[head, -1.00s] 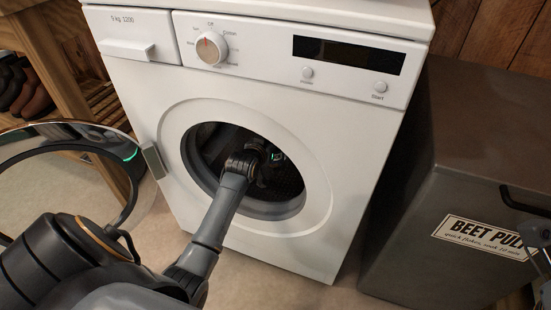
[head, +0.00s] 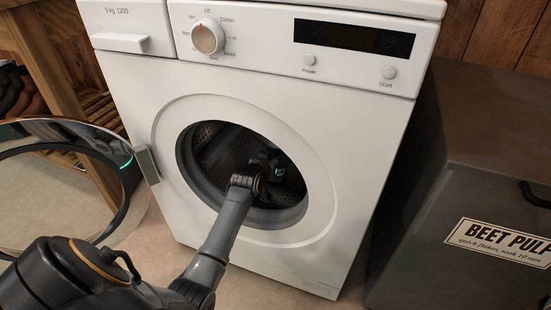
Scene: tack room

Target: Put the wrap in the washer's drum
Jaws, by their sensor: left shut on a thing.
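The white washer (head: 300,90) stands in front of me, and its round door (head: 137,165) is swung open to the left. The dark drum (head: 212,150) shows through the round opening. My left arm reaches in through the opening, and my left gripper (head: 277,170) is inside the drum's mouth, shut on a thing. The wrap cannot be made out clearly; the gripper and the drum's shadow hide what is held. My right gripper is not in view.
A dark grey bin (head: 480,190) labelled beet pulp stands close on the washer's right. A wooden rack (head: 62,60) with dark footwear is at the left, behind the open door. Bare floor shows below the washer.

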